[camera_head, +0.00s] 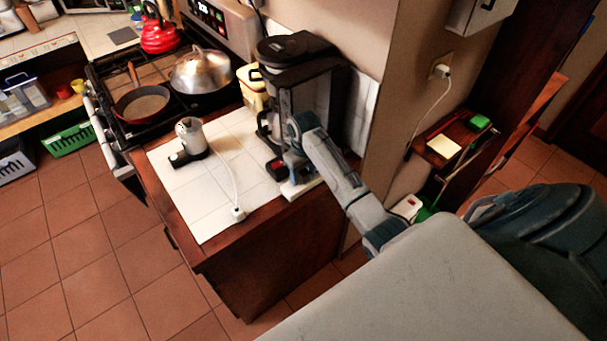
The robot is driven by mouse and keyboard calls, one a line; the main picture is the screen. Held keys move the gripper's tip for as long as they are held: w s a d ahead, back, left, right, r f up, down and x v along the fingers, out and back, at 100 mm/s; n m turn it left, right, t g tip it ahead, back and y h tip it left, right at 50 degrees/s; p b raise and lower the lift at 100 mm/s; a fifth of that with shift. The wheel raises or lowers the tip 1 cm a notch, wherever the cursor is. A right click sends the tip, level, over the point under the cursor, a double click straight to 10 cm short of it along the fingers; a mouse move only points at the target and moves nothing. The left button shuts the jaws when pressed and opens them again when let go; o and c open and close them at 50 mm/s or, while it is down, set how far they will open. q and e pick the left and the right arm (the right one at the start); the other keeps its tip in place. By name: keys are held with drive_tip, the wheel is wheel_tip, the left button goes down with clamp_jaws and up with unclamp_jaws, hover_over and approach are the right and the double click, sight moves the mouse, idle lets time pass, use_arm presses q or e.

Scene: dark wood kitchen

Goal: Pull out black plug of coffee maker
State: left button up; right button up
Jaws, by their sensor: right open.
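The black coffee maker (312,92) stands on the white tiled counter, to the right of the stove and close to the wall. My right gripper (284,136) is at the end of the arm that comes in from the lower right. It is in front of the coffee maker, overlapping its lower front in the picture, and is open. Its fingertips are small and hard to make out, and I cannot tell whether it touches the machine. I cannot make out a black plug. My left gripper is not in view.
A white appliance with a dark base (190,140) stands on the counter, with a white cord and plug (238,213). A wall outlet (441,70) holds a white plug. A pan (141,103) and a lidded pot (202,72) are on the stove.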

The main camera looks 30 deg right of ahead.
sight(304, 171)
idle(0.3)
clamp_jaws()
drive_tip(key=shift+r, duration=3.05)
